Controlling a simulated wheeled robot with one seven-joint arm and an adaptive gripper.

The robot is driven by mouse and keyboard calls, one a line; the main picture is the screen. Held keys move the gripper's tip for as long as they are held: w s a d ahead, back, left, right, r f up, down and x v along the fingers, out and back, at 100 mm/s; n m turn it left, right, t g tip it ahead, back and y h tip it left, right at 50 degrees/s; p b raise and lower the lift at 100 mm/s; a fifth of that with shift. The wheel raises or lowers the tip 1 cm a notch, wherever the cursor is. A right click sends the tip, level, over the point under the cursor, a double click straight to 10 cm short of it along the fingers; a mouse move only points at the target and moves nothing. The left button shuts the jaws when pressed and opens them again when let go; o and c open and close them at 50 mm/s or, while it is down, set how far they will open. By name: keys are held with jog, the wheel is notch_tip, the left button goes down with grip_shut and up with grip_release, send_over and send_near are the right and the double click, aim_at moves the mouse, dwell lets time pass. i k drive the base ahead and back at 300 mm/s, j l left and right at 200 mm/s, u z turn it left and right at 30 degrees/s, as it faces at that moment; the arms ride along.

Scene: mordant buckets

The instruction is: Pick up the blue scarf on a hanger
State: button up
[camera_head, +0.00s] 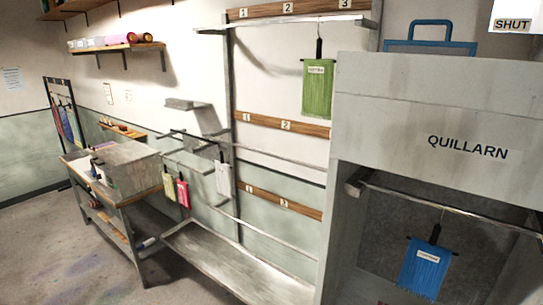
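A blue scarf (425,268) hangs from a dark hanger with a thin hook. Its hook meets a metal rail (455,209) inside the grey cabinet marked QUILLARN (400,105), at the lower right. A small white label is on the scarf's front, too small to read. The scarf hangs upright with open space around it. My gripper is not in view.
A green scarf (317,92) hangs higher, near numbered wooden strips (290,10). Yellow, pink and white pieces (222,178) hang further left. A workbench (115,190) stands at left, with a trough (210,258) below the rails. The left floor is mostly clear.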

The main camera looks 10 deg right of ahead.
aim_at(425, 266)
jog(key=l+z, duration=0.1)
jog(key=z, duration=0.4)
jog(key=k+l+z, duration=0.1)
jog(key=z, duration=0.35)
jog(key=l+z, duration=0.2)
jog(key=z, duration=0.3)
